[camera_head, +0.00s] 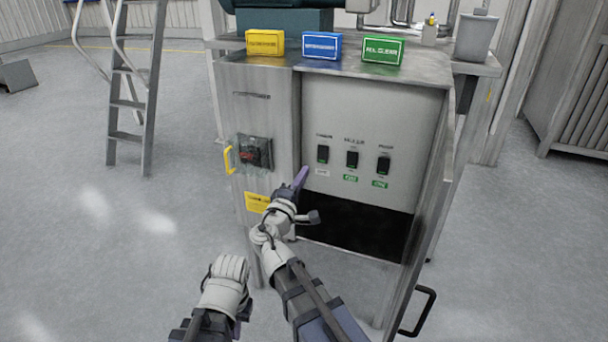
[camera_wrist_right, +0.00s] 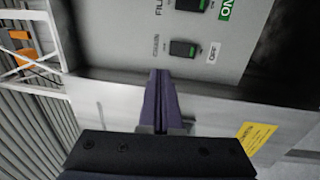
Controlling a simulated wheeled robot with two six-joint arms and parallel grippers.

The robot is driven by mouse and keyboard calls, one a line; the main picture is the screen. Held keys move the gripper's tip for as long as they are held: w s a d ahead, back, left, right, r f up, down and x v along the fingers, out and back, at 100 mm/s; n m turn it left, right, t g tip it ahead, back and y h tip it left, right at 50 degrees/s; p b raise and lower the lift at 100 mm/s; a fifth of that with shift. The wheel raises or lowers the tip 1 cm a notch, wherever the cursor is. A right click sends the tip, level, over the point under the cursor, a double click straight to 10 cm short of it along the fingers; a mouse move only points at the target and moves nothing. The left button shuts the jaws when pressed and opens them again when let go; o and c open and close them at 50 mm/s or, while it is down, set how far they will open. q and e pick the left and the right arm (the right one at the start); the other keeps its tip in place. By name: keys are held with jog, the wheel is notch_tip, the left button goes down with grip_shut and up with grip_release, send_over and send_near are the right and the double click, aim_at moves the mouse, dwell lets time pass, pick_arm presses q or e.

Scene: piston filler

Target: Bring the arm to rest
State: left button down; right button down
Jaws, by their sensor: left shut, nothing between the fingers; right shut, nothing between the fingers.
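My right gripper (camera_head: 301,178) is shut and empty, its purple fingers pointing up in front of the cabinet's switch panel (camera_head: 380,115), below and left of the leftmost switch (camera_head: 323,154). In the right wrist view the closed fingers (camera_wrist_right: 160,98) point toward that switch (camera_wrist_right: 183,48), with a visible gap between them. A white OFF label (camera_wrist_right: 212,52) sits beside this switch. The middle switch (camera_head: 352,159) and right switch (camera_head: 384,164) have green labels below them. My left gripper (camera_head: 243,312) is low in the head view, shut, its fingers mostly hidden.
The cabinet door (camera_head: 430,200) stands open on the right with a black handle (camera_head: 418,312). Yellow, blue and green boxes (camera_head: 383,50) stand on top. The floor at left is clear before a ladder (camera_head: 135,90).

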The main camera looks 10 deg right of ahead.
jog(key=s+f+m+g+y, duration=0.3)
jog(key=s+f+m+g, duration=0.55)
jog(key=f, duration=0.75)
jog(key=s+a+f+n+g+y, duration=0.1)
jog(key=s+a+f+g+y, duration=0.3)
jog(key=s, duration=0.5)
jog(key=s+a+f+g+y, duration=0.2)
jog(key=s+a+f+g, duration=0.3)
jog(key=s, duration=0.3)
notch_tip(320, 180, up, 29)
jog(key=a+t+p, duration=0.1)
jog(key=p, duration=2.7)
jog(key=shift+a+y+p, duration=0.25)
jog(key=shift+y+p, duration=0.05)
jog(key=shift+p, duration=0.05)
